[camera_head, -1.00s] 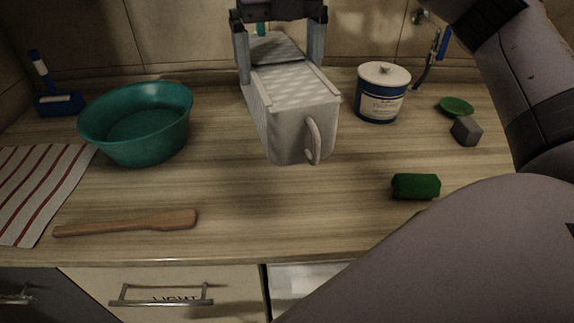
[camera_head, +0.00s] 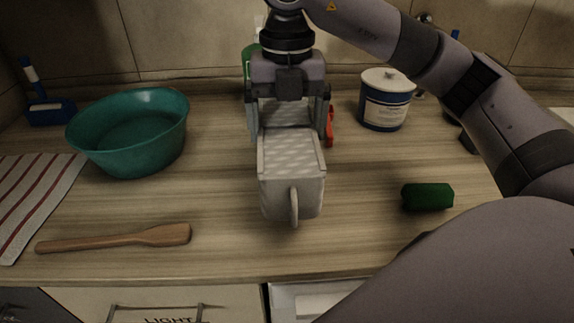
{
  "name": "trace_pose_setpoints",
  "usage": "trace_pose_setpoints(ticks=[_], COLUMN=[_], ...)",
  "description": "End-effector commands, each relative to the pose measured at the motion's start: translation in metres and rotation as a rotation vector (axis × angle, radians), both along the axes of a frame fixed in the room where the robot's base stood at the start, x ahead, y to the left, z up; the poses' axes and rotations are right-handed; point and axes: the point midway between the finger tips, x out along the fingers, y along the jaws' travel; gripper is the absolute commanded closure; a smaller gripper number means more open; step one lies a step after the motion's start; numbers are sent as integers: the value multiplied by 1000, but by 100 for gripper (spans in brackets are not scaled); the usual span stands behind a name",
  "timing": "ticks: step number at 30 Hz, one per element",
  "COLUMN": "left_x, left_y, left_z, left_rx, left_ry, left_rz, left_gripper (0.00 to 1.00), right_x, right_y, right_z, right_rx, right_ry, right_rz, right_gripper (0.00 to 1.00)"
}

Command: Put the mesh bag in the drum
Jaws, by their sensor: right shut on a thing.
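My right gripper (camera_head: 290,118) points down at the middle of the counter, its two fingers astride a pale grey-white box-like vessel (camera_head: 288,196). It is shut on this vessel by its far part. The vessel has a patterned, mesh-like top face and a loop handle at its near end. I cannot tell whether it touches the counter. Nothing in view clearly looks like a mesh bag or a drum, and I cannot tell whether the vessel is either. A blue and white lidded canister (camera_head: 386,100) stands to its right. My left gripper is out of view.
A teal basin (camera_head: 130,165) stands left on the wooden counter (camera_head: 230,220). A dark green roll (camera_head: 427,197) lies right.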

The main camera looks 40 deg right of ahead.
Motion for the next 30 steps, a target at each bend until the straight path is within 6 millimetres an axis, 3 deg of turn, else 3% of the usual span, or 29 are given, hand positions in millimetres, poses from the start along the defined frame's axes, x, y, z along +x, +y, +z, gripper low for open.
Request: trace_pose_setpoints(ticks=[3,11,18,29,30], left_x=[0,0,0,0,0], left_y=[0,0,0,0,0], left_z=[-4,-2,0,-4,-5], left_rx=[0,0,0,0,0], left_ry=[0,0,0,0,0], left_rz=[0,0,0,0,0], left_gripper=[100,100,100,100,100], right_x=[-1,0,0,0,0], right_y=[0,0,0,0,0], right_z=[-20,-39,-72,-78,-78], right_rx=[0,-1,-1,0,-1], right_ry=[1,1,1,-1,-1], right_rz=[1,-1,1,1,1], right_gripper=[61,61,61,61,4])
